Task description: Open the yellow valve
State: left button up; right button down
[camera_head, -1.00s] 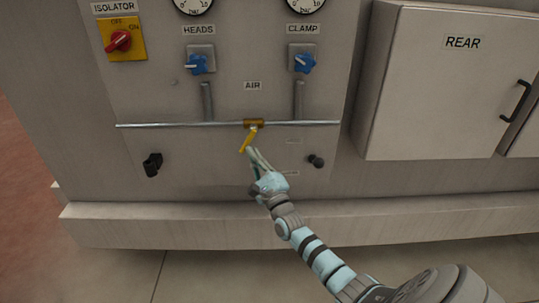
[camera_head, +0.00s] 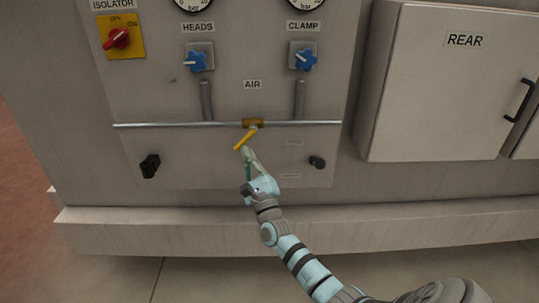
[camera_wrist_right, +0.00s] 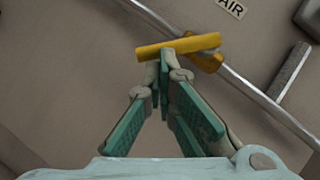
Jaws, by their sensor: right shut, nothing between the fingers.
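The yellow valve (camera_head: 254,123) sits on the horizontal metal pipe below the AIR label. Its yellow lever (camera_head: 244,139) slants down and to the left from the pipe. In the right wrist view the lever (camera_wrist_right: 180,46) lies across the fingertips. My right gripper (camera_head: 246,151) is at the lever's lower end, its fingers shut with nothing between them. In the right wrist view the fingertips (camera_wrist_right: 166,54) meet at the lever's edge and appear to touch it. My left gripper is not in view.
Blue knobs (camera_head: 196,62) and (camera_head: 303,58) marked HEADS and CLAMP sit above the pipe (camera_head: 180,125). A red isolator switch (camera_head: 117,38) is at upper left. Black knobs (camera_head: 150,166) and (camera_head: 317,162) flank the arm below. A REAR cabinet door (camera_head: 440,90) stands at right.

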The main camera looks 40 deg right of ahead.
jog(key=shift+w+a+r+m+g+h+b, duration=0.15)
jog(key=shift+w+a+r+m+h+b, duration=0.15)
jog(key=shift+m+h+b, duration=0.9)
jog(key=shift+w+a+r+m+g+h+b, duration=0.1)
jog(key=shift+w+a+m+h+b, duration=0.2)
jog(key=shift+m+h+b, duration=0.8)
jog(key=shift+w+a+r+m+g+h+b, duration=0.15)
jog(key=shift+a+m+h+b, duration=0.45)
jog(key=shift+m, duration=1.1)
jog(key=shift+w+a+r+m+g+h+b, duration=0.1)
jog(key=shift+r+m+g+h+b, duration=0.25)
jog(key=shift+m+h+b, duration=0.45)
jog(key=shift+w+a+r+m+g+h+b, duration=0.15)
jog(key=shift+m+g+h+b, duration=0.3)
jog(key=shift+m, duration=0.6)
jog(key=shift+w+r+m+g+h+b, duration=0.15)
jog(key=shift+m+g+h+b, duration=0.3)
jog(key=shift+m+b, duration=0.45)
jog(key=s+a+f+b, duration=0.4)
jog(key=s+f, duration=0.4)
jog(key=f, duration=0.1)
jog(key=shift+s+a+f, duration=0.15)
jog(key=shift+a, duration=0.05)
